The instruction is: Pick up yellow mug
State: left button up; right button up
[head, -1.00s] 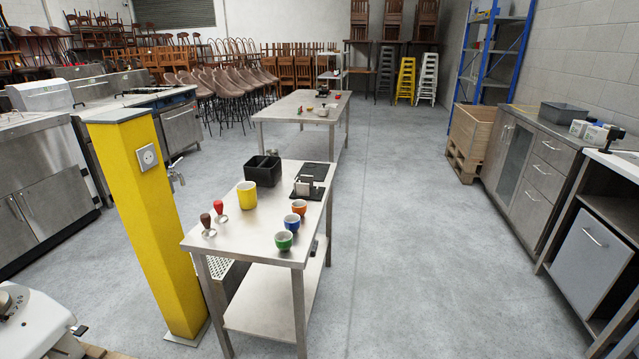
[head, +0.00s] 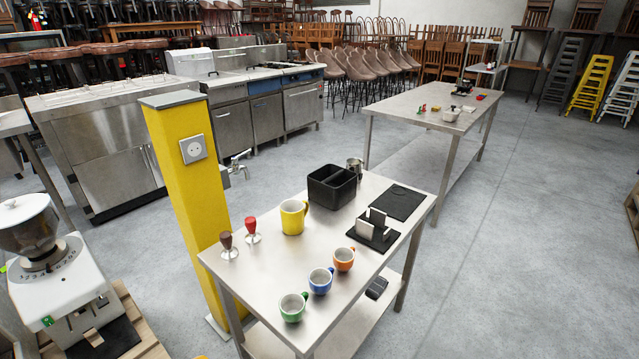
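The yellow mug (head: 292,217) stands upright on the near stainless steel table (head: 262,276). It is larger than the other cups, and its handle points to the right. It stands in front of a black divided bin (head: 332,187), with two tampers to its left. Neither of my grippers shows in the head view.
Green (head: 292,307), blue (head: 320,280) and orange (head: 344,259) cups line the table's right side. A brown tamper (head: 228,246) and a red tamper (head: 252,230) stand at the left. A yellow pillar (head: 190,190) rises behind the table's left edge. Open floor (head: 500,240) lies to the right.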

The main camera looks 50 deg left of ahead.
aim_at(296, 215)
jog(key=i+l+u, duration=0.1)
jog(key=i+u, duration=0.3)
jog(key=i+l+u, duration=0.25)
jog(key=i+u, duration=0.2)
jog(key=i+l+u, duration=0.4)
